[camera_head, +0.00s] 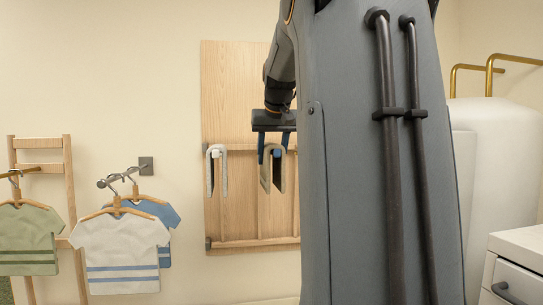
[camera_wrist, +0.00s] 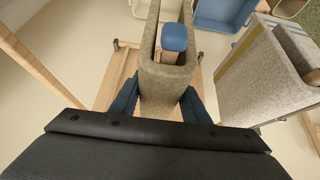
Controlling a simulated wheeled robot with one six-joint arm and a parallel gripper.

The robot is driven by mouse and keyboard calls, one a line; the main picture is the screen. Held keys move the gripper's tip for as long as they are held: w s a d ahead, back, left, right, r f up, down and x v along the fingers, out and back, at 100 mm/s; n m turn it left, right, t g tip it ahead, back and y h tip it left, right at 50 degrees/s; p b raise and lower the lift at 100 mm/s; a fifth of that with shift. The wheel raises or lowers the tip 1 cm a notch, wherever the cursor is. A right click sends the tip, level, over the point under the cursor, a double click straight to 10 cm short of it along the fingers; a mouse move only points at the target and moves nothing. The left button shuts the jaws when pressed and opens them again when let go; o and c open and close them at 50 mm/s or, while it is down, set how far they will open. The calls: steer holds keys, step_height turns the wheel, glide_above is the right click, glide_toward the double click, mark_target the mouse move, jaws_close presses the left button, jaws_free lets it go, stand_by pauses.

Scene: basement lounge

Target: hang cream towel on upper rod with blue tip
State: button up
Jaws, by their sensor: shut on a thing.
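My gripper (camera_head: 273,150) is above and in front of the wooden rack board, its blue fingers pointing down. It is shut on a beige, cream-like towel (camera_head: 266,177), folded into a narrow upside-down U. In the wrist view the towel (camera_wrist: 167,78) sits between the two fingers (camera_wrist: 158,100). A rod's blue tip (camera_wrist: 175,38) shows inside the fold, between the towel's two sides. I cannot tell whether the towel rests on that rod. In the head view the gripper and towel partly hide the rod.
A pale grey towel (camera_head: 217,170) hangs just left of the held one; in the wrist view it (camera_wrist: 262,80) has a yellow stripe. The wooden board (camera_head: 228,90) stands behind. Shirts on hangers (camera_head: 122,245) are at left. White cabinets (camera_head: 520,245) are at right.

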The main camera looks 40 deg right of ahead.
steer(key=o, duration=1.2)
steer(key=shift+o, duration=0.2)
steer(key=shift+r, duration=0.1)
steer(key=v, duration=0.7)
steer(key=shift+s+r, duration=0.2)
steer(key=shift+r, duration=0.05)
